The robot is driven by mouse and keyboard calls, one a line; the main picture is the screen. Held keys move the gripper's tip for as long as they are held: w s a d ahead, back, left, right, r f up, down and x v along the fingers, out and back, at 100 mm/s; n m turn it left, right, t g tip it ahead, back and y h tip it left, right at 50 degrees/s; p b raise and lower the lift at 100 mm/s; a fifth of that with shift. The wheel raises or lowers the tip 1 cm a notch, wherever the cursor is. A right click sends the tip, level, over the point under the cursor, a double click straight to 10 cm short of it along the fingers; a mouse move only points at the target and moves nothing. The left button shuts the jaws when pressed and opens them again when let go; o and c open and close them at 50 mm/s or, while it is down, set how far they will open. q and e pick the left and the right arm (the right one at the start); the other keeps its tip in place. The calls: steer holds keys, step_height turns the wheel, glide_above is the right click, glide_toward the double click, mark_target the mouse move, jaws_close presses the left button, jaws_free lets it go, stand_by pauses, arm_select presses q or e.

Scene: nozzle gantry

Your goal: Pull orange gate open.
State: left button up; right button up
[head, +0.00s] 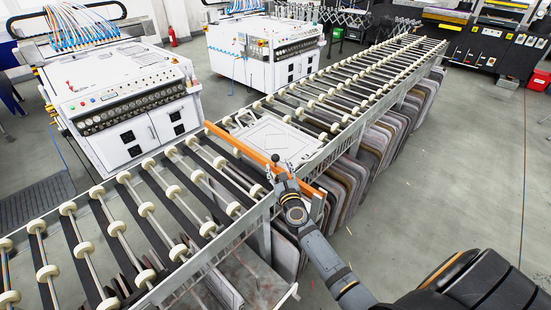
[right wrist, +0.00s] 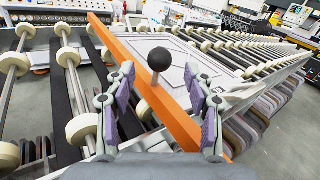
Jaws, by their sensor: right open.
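The orange gate (head: 237,142) is a long bar lying across the roller conveyor in the head view. In the right wrist view the orange gate (right wrist: 140,75) runs diagonally from upper left to lower right. A black ball knob (right wrist: 159,60) on a short stem stands up from it. My left gripper is not in view.
The roller conveyor (head: 170,165) has white wheels and metal rails on both sides of the gate. A pale framed panel (head: 268,136) lies on it just beyond the gate. Several boards (head: 345,190) stand under the conveyor. White machines (head: 115,95) stand behind. The floor at right is clear.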

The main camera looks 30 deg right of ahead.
mark_target(276, 161)
steer(key=x, duration=0.5)
steer(key=shift+f+b, duration=0.2)
steer(key=shift+b, duration=0.1)
steer(key=shift+w+r, duration=0.1)
steer(key=shift+w, duration=0.2)
steer(key=shift+d, duration=0.1)
steer(key=shift+c, duration=0.5)
jaws_close()
